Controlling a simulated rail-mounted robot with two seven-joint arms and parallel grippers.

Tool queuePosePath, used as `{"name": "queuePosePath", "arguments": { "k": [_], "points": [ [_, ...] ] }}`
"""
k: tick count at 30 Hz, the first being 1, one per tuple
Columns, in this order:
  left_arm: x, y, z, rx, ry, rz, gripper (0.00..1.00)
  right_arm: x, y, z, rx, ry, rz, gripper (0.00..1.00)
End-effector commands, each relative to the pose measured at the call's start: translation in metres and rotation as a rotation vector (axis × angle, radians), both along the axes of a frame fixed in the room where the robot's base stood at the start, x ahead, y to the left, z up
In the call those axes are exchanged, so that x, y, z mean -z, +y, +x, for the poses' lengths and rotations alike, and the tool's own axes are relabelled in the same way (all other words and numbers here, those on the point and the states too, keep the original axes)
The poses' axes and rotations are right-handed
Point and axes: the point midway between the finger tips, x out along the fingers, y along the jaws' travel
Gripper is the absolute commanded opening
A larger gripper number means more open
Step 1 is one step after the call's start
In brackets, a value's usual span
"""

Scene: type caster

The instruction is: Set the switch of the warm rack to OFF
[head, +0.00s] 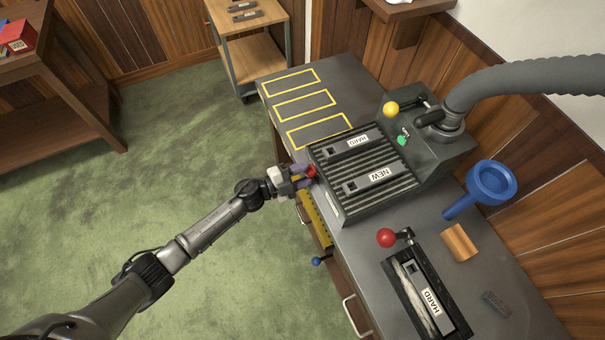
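The warm rack (334,203) is a dark grooved block on the grey bench, with bars labelled HARD (361,141) and NEW (373,180) lying on top. A small red part, apparently its switch (312,171), shows at the rack's left edge; its setting is too small to read. My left gripper (305,176) is right at this red part, its two fingers visibly apart. The fingertips partly hide the spot, and I cannot tell whether they touch the switch. My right gripper is not in view.
A grey machine with a yellow knob (391,109) and a thick hose (530,78) stands behind the rack. A red-knobbed holder (386,238) with a HARD bar, a blue funnel (491,182) and a wooden block (459,242) are to the right. Yellow-outlined spaces (304,104) at the back left are empty.

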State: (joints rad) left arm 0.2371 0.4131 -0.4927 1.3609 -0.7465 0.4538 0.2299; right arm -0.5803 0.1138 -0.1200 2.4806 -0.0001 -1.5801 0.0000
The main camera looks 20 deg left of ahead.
Motion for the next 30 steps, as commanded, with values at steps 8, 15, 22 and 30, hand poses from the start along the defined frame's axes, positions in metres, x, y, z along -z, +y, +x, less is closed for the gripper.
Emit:
{"name": "queuePosePath", "arguments": {
  "k": [8,15,22,30],
  "points": [
    [-0.0001,-0.0005,0.0005,0.0,0.0,0.0,0.38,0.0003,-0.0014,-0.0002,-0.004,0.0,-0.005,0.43],
    [-0.0003,-0.0004,0.0003,-0.001,-0.001,-0.001,0.15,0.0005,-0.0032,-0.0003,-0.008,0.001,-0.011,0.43],
    [-0.0002,-0.0004,0.0003,-0.001,-0.001,-0.001,0.0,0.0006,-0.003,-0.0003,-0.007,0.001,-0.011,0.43],
    [-0.0017,-0.0002,0.0004,-0.001,0.018,-0.019,0.0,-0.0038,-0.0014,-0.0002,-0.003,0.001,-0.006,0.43]
  ]
}}
